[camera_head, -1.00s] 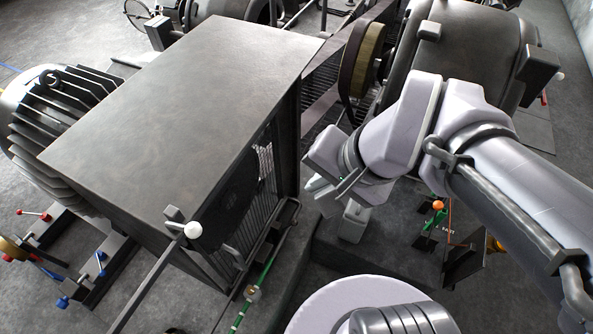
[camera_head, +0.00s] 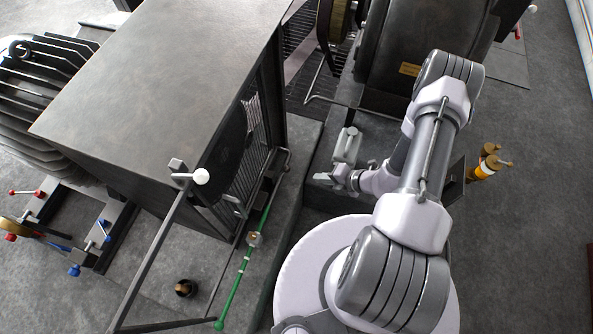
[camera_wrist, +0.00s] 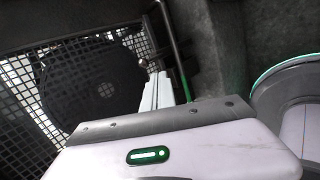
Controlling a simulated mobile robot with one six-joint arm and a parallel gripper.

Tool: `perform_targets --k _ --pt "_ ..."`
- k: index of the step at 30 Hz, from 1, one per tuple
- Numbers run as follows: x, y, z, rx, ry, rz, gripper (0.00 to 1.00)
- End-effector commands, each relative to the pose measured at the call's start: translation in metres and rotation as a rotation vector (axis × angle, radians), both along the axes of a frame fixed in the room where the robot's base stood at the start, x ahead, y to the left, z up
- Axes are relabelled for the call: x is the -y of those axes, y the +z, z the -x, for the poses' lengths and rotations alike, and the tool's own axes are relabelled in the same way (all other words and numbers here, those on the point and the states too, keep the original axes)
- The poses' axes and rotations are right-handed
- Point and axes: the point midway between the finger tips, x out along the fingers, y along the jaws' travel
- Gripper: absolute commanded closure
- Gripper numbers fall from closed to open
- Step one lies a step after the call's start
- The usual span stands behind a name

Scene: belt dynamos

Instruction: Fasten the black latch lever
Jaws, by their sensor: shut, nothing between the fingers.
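I cannot make out a black latch lever for certain in either view. A dark round cover (camera_head: 226,146) sits on the grilled side of the big grey cabinet (camera_head: 165,85); it also shows in the wrist view (camera_wrist: 88,85). My gripper (camera_head: 322,177) is low, to the right of that side, with its fingers pointing left. It is shut and empty, with a clear gap to the cabinet. In the wrist view my pale fingers (camera_wrist: 158,92) show above the wrist housing, in front of the mesh.
A long bar with a white ball end (camera_head: 201,176) stands at the cabinet's near corner. A finned motor (camera_head: 45,95) is at left, a dark machine (camera_head: 425,50) behind my arm.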

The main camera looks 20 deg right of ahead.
Motion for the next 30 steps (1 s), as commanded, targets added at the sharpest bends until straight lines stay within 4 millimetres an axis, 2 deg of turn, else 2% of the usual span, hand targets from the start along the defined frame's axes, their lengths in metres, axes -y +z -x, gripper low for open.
perform_targets --k 1,9,12,18,30 --pt "-0.007 -0.012 -0.006 0.0 0.005 0.0 1.0" --pt "-0.037 -0.051 -0.037 0.002 0.008 0.002 1.0" --pt "-0.049 -0.049 -0.05 0.003 0.009 0.003 1.0" --pt "-0.061 -0.048 -0.064 0.002 0.007 0.002 1.0" --pt "-0.063 -0.046 -0.066 0.002 0.006 0.002 1.0"
